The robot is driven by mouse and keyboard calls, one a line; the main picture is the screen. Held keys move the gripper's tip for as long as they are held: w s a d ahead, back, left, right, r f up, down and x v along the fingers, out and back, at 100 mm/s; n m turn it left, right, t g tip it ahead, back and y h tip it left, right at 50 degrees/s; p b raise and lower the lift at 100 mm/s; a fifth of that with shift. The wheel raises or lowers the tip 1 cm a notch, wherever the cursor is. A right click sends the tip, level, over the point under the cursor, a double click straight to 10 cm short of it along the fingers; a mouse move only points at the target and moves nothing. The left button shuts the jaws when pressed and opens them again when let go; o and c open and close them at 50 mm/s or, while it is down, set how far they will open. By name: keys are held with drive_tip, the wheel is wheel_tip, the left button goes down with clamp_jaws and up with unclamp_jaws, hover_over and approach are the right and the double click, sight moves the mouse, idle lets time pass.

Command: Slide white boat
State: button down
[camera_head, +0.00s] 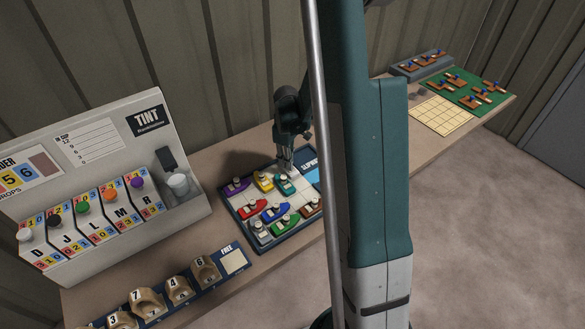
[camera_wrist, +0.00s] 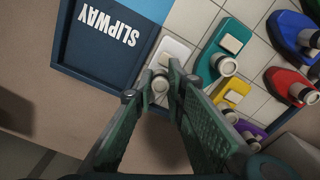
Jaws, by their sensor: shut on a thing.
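The white boat (camera_wrist: 176,50) shows in the wrist view between the slipway panel and the teal boat (camera_wrist: 222,55). My gripper (camera_wrist: 165,82) is shut on the white boat, with its fingertips at the boat's round light funnel. In the head view my gripper (camera_head: 286,163) reaches down to the far side of the board (camera_head: 245,240), just behind the teal boat (camera_head: 286,185). There the white boat is mostly hidden by the gripper. The dark slipway panel (camera_wrist: 98,50) with a blue area beside it lies left of the white boat in the wrist view.
The yellow boat (camera_head: 263,181), purple boat (camera_head: 237,185), red boat (camera_head: 251,209), blue boat (camera_head: 274,212) and green boat (camera_head: 284,225) crowd the board. A grey-white boat (camera_head: 262,234) sits at the near left. The TINT machine (camera_head: 100,185) stands left. My column hides the board's right part.

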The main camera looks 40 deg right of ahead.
drive_tip(key=shift+w, duration=0.25)
drive_tip(key=c, duration=2.6)
unclamp_jaws()
drive_tip(key=shift+s+r, duration=0.1)
drive_tip(key=shift+r, duration=0.1)
wheel_tip(320, 180, up, 12)
drive_tip(key=shift+f, duration=0.15)
